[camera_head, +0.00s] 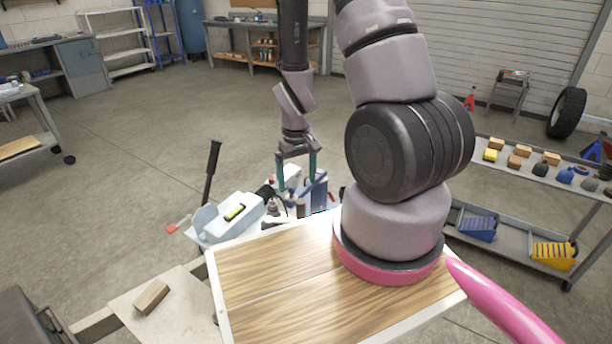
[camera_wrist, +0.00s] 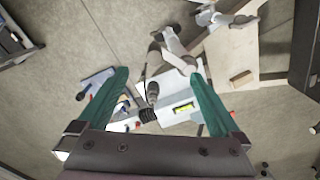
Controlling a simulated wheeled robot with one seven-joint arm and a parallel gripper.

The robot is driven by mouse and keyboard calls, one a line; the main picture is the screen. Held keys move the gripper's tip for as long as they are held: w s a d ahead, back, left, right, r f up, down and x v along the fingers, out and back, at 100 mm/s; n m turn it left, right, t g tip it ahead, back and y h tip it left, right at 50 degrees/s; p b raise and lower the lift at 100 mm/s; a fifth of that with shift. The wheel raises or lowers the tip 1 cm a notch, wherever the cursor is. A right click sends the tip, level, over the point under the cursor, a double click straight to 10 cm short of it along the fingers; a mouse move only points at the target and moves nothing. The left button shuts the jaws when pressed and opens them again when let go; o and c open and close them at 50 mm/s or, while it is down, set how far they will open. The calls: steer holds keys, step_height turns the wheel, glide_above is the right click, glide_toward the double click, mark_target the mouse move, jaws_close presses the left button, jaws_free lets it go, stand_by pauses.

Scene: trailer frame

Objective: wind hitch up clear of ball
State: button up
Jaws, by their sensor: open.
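My gripper (camera_head: 298,180) hangs over the cluttered front end of the frame, its two teal fingers apart and empty. In the wrist view my gripper (camera_wrist: 157,78) spans a dark, round-topped upright part (camera_wrist: 153,90) with black ribbing near its foot; I cannot tell how far below the fingers it is, or whether it is the jack or the ball. A pale housing (camera_head: 232,218) with a yellow-green level vial (camera_head: 236,212) lies to the left in the head view; the vial also shows in the wrist view (camera_wrist: 183,107). Ball and hitch cannot be told apart clearly.
A black upright lever (camera_head: 211,170) rises left of the housing. A wood block (camera_head: 152,296) lies on a pale board at the lower left. A wood-planked top (camera_head: 270,275) is in front. A shelf cart (camera_head: 520,170) stands at right. Open concrete floor lies beyond.

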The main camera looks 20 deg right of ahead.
mark_target(301, 201)
steer(key=shift+d, duration=0.3)
steer(key=shift+d+f, duration=0.1)
steer(key=shift+f, duration=0.55)
step_height(301, 201, down, 9)
steer(key=shift+d, duration=0.15)
jaws_close()
stand_by(0.7)
steer(key=shift+w, duration=0.1)
